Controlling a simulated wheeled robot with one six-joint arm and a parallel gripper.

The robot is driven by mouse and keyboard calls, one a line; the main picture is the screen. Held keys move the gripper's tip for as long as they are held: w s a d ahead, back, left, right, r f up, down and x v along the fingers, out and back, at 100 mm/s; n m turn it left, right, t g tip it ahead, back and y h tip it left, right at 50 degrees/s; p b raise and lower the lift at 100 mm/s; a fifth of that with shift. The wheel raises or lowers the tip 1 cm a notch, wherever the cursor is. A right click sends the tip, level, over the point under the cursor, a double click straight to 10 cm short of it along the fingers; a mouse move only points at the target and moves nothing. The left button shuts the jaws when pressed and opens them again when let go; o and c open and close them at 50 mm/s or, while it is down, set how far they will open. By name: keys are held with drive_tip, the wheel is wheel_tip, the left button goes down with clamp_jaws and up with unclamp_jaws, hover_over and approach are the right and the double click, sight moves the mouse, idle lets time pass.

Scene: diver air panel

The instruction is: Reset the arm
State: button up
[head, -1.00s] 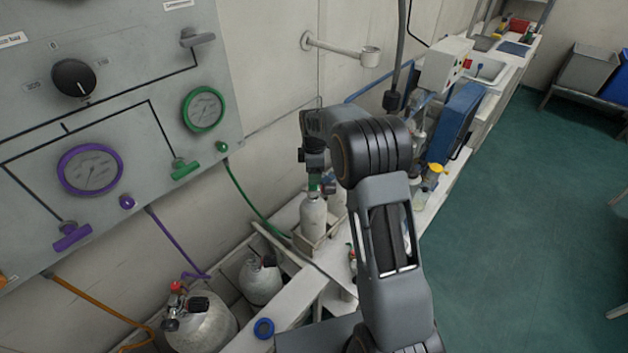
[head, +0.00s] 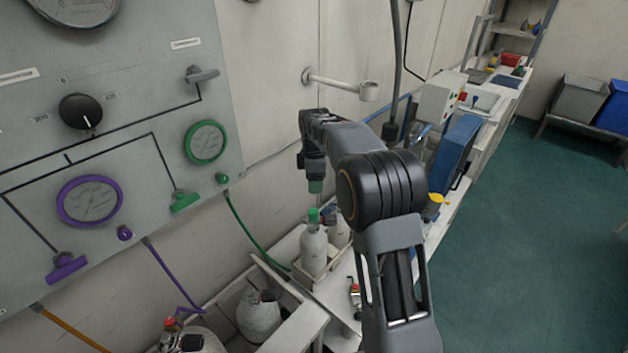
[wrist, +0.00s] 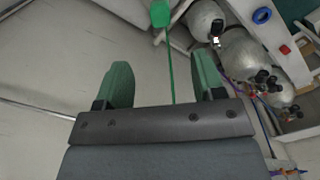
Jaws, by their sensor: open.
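My gripper (head: 316,186) hangs downward in the head view, above and apart from a small white bottle with a green top (head: 313,245) in a wooden holder. In the wrist view its two green fingers (wrist: 165,85) are spread apart, with nothing held between them. A green hose shows between and beyond the fingers. My arm bends across the middle of the head view and hides part of the bench behind it.
The grey air panel (head: 110,140) with purple and green gauges is at the left. Gas cylinders (head: 259,315) stand in a bin below it. A wall-mounted ring holder (head: 340,85) sticks out behind my arm. Green floor (head: 530,230) at the right is clear.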

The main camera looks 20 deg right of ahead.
drive_tip(key=s+r+m+t, duration=0.1)
drive_tip(key=s+m+t, duration=0.1)
drive_tip(key=s+m, duration=0.6)
drive_tip(key=s+r+m+t, duration=0.1)
drive_tip(key=s+m, duration=0.6)
drive_tip(key=s, duration=1.2)
drive_tip(key=shift+s+a+r+m+t, duration=0.3)
drive_tip(key=shift+m+t, duration=0.1)
